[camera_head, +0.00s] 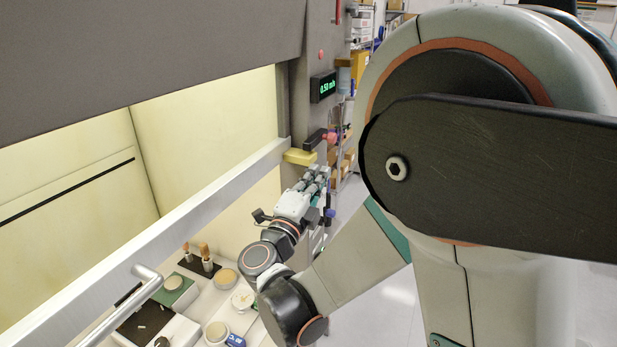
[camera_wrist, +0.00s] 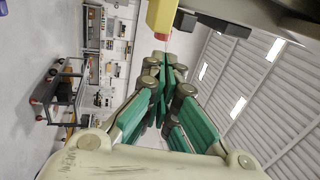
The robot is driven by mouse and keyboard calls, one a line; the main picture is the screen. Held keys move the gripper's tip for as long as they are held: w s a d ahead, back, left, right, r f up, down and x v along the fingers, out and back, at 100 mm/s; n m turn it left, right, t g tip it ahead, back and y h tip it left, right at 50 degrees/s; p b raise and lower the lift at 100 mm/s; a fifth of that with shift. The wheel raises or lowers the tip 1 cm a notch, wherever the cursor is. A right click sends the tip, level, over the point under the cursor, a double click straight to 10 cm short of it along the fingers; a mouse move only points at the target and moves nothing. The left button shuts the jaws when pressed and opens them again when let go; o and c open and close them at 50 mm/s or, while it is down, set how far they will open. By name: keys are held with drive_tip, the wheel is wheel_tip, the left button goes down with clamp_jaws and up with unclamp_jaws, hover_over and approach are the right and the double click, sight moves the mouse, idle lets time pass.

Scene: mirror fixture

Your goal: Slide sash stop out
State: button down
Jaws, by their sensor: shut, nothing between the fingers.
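The yellow block (camera_head: 300,157), which looks like the sash stop, sits at the right end of the sash's pale bottom rail (camera_head: 190,200), against the hood's right post. In the wrist view the yellow block (camera_wrist: 161,14) shows at the top with a red end just beyond my fingertips. My gripper (camera_head: 321,172) is just below and right of the block in the head view. In the wrist view my gripper (camera_wrist: 163,66) has its green-padded fingers together with nothing between them. I cannot tell whether the fingertips touch the red end.
A green display (camera_head: 323,87) is higher up. The sash handle (camera_head: 148,275) sticks out at lower left. Jars and trays stand inside the hood. A cart (camera_wrist: 57,92) stands on the floor beyond.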

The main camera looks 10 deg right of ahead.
sight(322, 140)
drive_tip(key=p+x, duration=0.1)
drive_tip(key=x, duration=0.8)
drive_tip(key=shift+w+d, duration=0.2)
drive_tip(key=shift+w, duration=0.05)
drive_tip(key=w+d+b, duration=0.1)
drive_tip(key=w, duration=0.1)
drive_tip(key=w+d, duration=0.2)
drive_tip(key=shift+b, duration=0.4)
